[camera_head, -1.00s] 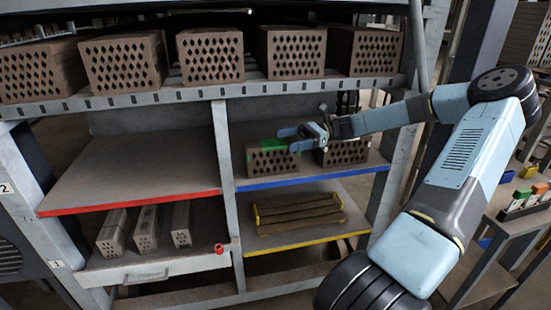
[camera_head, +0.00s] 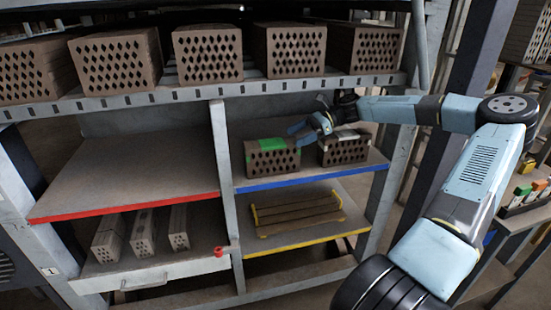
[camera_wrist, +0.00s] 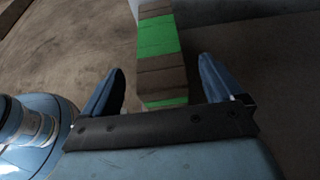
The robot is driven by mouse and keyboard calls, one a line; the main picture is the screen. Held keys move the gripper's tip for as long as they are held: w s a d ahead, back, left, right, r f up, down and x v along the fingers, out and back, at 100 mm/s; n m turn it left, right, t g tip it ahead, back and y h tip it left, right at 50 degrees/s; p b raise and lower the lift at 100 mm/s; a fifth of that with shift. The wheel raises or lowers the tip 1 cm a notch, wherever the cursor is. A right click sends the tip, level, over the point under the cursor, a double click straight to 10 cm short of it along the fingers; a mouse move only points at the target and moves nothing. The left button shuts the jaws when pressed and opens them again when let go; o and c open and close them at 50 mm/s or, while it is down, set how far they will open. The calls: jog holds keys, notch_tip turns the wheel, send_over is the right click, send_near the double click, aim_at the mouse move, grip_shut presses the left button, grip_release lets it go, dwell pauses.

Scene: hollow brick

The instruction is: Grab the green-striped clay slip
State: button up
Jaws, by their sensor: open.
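The green-striped clay slip (camera_wrist: 158,36) is a brown block with bright green bands. In the wrist view it lies lengthwise between the two blue fingers of my gripper (camera_wrist: 160,66), with visible gaps on both sides. In the head view, green shows on top of a brown hollow brick (camera_head: 272,160) on the blue-edged shelf; whether the slip is separate from this brick is unclear there. My gripper (camera_head: 296,134) is open, tilted down at the right end of this brick. I cannot tell its exact height above the slip.
Another hollow brick (camera_head: 345,151) with a pale top stands close on the right. A shelf above holds several hollow bricks (camera_head: 208,55). A metal upright (camera_head: 222,165) stands left. The red-edged shelf (camera_head: 130,178) is empty. A wooden rack (camera_head: 298,213) lies below.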

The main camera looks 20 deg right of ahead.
aim_at(284, 141)
jog(key=x, duration=0.5)
jog(key=shift+a+f, duration=0.1)
jog(key=shift+a, duration=0.3)
jog(key=shift+c, duration=0.3)
jog(key=c, duration=1.1)
